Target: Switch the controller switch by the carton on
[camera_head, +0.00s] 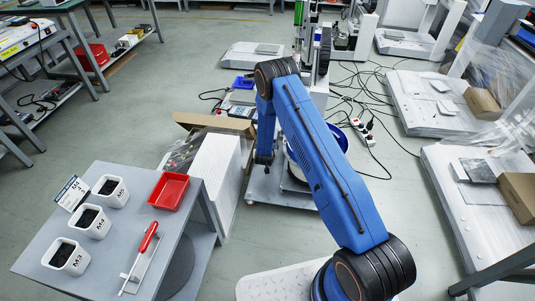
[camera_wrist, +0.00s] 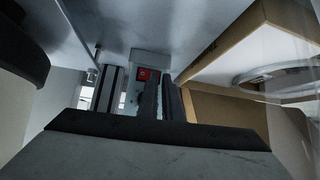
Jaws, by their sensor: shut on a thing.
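In the wrist view a small red switch (camera_wrist: 143,75) sits on a grey controller box (camera_wrist: 149,58). The dark fingers of my gripper (camera_wrist: 161,88) are close together just below and right of it. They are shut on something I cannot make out. I cannot tell if they touch the switch, or its position. The brown carton (camera_wrist: 220,52) is to the right.
A grey table (camera_head: 130,222) at lower left holds white screw bins (camera_head: 89,221), a red tray (camera_head: 170,191) and a red-handled screwdriver (camera_head: 149,236). A power strip (camera_head: 362,132) and loose cables lie on the floor. White machine bases stand at right. Open floor lies at upper left.

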